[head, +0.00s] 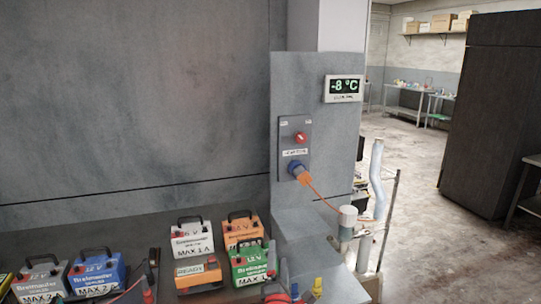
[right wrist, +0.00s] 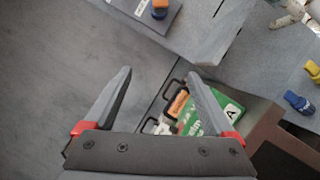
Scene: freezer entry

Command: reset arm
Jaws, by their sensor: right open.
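My right gripper (head: 278,256) is low in the head view, its grey fingers pointing up in front of the green battery (head: 252,265). In the right wrist view the right gripper (right wrist: 160,75) has its two grey fingers, red at their bases, spread wide. Nothing is held between them. The green battery (right wrist: 228,110) is beyond and partly behind the right-hand finger. I cannot make out my left gripper.
Several batteries, including a blue one (head: 97,272) and a white one (head: 192,240), stand on the bench. A switch panel (head: 294,150) with a red knob and blue plug is on the grey post, under a -8 °C display (head: 344,89). Open floor (head: 425,200) lies right.

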